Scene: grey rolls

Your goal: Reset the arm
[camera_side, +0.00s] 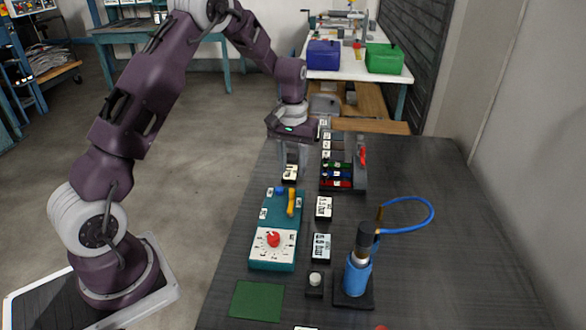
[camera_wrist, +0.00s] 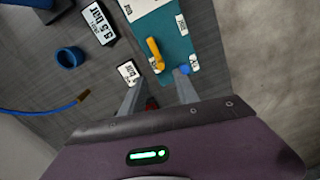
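My gripper (camera_side: 292,165) hangs pointing down over the far part of the dark table (camera_side: 440,220). In the wrist view my gripper (camera_wrist: 158,92) has its two fingers apart, and I see nothing held between them. A small white labelled block (camera_side: 290,173) is just below the fingers in the side view; whether they touch cannot be told. The teal panel (camera_side: 280,212) with a yellow handle (camera_side: 291,202) and a blue knob (camera_side: 281,191) lies nearer the camera. The panel also shows ahead of the fingers in the wrist view (camera_wrist: 178,45).
A rack with coloured slots (camera_side: 343,184) stands right of my gripper. A white dial box with a red knob (camera_side: 273,241), labelled blocks (camera_side: 321,247), a blue cylinder on a stand (camera_side: 357,275) with a blue hose (camera_side: 430,205), and a green mat (camera_side: 257,301) are nearer.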

